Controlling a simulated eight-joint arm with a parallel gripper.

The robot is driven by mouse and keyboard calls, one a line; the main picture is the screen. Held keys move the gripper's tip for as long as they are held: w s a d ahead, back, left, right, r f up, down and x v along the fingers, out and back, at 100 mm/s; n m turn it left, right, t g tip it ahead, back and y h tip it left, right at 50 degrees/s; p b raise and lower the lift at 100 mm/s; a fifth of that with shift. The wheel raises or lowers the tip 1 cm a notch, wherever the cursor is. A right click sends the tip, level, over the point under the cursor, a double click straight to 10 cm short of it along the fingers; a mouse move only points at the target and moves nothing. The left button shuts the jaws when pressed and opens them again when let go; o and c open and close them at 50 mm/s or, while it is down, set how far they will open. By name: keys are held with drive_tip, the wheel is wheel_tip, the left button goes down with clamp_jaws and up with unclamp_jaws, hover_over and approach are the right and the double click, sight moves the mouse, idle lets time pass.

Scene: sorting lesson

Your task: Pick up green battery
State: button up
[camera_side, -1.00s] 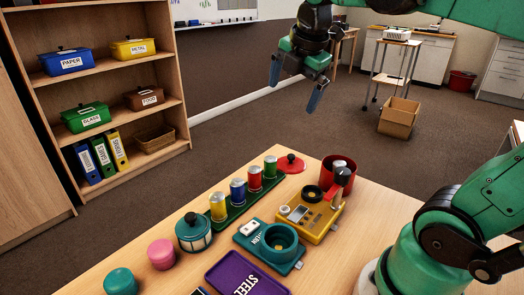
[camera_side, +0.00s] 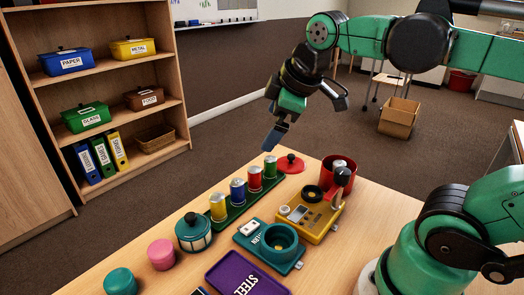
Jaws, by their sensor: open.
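The green battery (camera_side: 270,167) stands upright at the far end of a dark green tray (camera_side: 238,208). In the same row stand a red battery (camera_side: 254,179), a blue battery (camera_side: 238,191) and a yellow battery (camera_side: 218,207), all with silvery tops. My gripper (camera_side: 272,137) is open and empty. It hangs tilted above the table, a little above the green battery in the picture and apart from it. One finger hides part of the other.
A red lid (camera_side: 290,164) lies just right of the green battery. A red pot (camera_side: 338,169), a yellow device (camera_side: 309,218) and a teal device (camera_side: 268,248) stand to the right. A teal lidded jar (camera_side: 193,232) and a purple tray (camera_side: 246,276) are nearer.

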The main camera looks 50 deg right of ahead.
wheel_tip(320, 180, down, 6)
drive_tip(key=s+a+m+t, duration=0.1)
drive_tip(key=a+m, duration=0.1)
drive_tip(key=m, duration=0.3)
drive_tip(key=shift+s+a+f+m+y, duration=0.2)
drive_tip(key=shift+a+m+y, duration=0.1)
drive_tip(key=shift+m+y, duration=0.1)
drive_tip(key=shift+a+f+m, duration=0.15)
drive_tip(key=shift+f+m, duration=0.25)
drive_tip(key=shift+m, duration=0.1)
drive_tip(key=c, duration=0.3)
drive_tip(key=m+g, duration=0.5)
drive_tip(key=m, duration=0.1)
approach(271, 158)
drive_tip(key=a+f, duration=0.1)
drive_tip(key=a, duration=0.4)
drive_tip(key=d+f, duration=0.1)
drive_tip(key=w+d+f+m+g, duration=0.1)
drive_tip(key=d+f, duration=0.1)
drive_tip(key=w+d+f+m, duration=0.1)
drive_tip(key=d+f, duration=0.1)
drive_tip(key=shift+f+g, duration=0.15)
drive_tip(key=shift+g, duration=0.25)
drive_tip(key=shift+d+f+m, duration=0.15)
drive_tip(key=shift+f+m, duration=0.15)
drive_tip(key=shift+f, duration=2.7)
